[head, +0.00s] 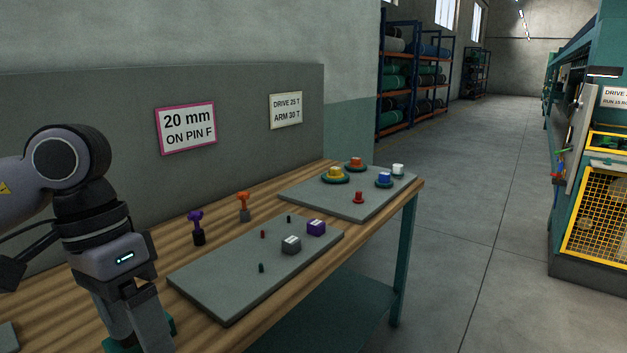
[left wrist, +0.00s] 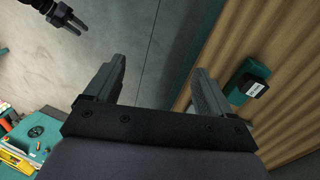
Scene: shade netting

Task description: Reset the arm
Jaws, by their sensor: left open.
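My left arm comes in from the left in the head view and points down, with its gripper (head: 138,325) low in the picture at the near part of the bench. In the left wrist view the two fingers of the left gripper (left wrist: 158,85) stand wide apart with nothing between them. A green block with a white label (left wrist: 248,85) lies on the wood just right of the fingers. Green also shows beside the fingers in the head view (head: 171,326), mostly hidden by them. A dark gripper, apparently my right one (left wrist: 72,22), shows at the top left of the wrist view, away from the bench.
The wooden bench (head: 270,215) holds a grey board (head: 205,285) with pegs and two labelled blocks. Purple (head: 196,222) and orange (head: 243,203) pieces stand behind it. A farther board (head: 310,190) carries coloured knobs. A grey panel (head: 100,110) backs the bench.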

